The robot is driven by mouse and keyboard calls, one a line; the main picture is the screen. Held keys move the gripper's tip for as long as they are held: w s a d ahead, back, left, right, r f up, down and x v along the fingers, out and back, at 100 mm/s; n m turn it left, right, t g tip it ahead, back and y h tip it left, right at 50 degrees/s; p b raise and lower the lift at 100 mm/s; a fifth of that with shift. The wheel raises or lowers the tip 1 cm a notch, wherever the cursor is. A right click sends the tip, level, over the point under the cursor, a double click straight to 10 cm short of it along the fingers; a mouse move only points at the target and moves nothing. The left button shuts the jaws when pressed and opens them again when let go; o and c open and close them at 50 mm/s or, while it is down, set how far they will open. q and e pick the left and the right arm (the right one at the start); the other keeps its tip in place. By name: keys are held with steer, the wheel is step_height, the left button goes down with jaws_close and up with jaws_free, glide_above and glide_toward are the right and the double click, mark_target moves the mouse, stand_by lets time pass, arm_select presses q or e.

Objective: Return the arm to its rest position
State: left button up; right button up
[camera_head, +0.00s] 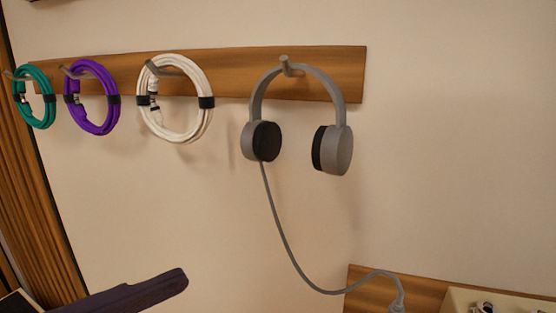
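Neither my left nor my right gripper is recognisable in the head view. Grey headphones (340,150) hang by their band from a peg (285,62) on a wooden wall rail (232,66). Their grey cable (284,240) hangs down, then curves right to a plug-like end (397,306) at the bottom edge. No gripper touches the headphones or the cable.
Coiled teal (48,98), purple (106,72) and white (199,80) cables hang left of the headphones. A dark rounded bar (140,291) juts in at lower left. A wooden board (362,278) and pale box (520,303) are at lower right. The wall between is bare.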

arm_select(q)
steer(key=s+a+f+m+g+y, duration=0.25)
steer(key=f+m, duration=0.25)
steer(key=m, duration=0.4)
steer(key=s+a+f+m+g+y, duration=0.1)
steer(key=s+f+m+g+y, duration=0.25)
steer(key=m, duration=0.55)
steer(key=s+a+f+m+g+y, duration=0.1)
steer(key=s+a+f+m+y, duration=0.1)
steer(key=a+m+y, duration=0.5)
steer(key=s+a+f+m+g+y, duration=0.15)
steer(key=a+m, duration=0.25)
steer(key=a, duration=0.6)
steer(key=s+d+f+n+h, duration=0.1)
steer(key=d+n+h, duration=0.2)
steer(key=d, duration=0.7)
step_height(320, 180, up, 32)
steer(key=p, duration=3.1)
steer(key=shift+a+p, duration=0.3)
steer(key=shift+p, duration=0.1)
steer(key=shift+f, duration=0.2)
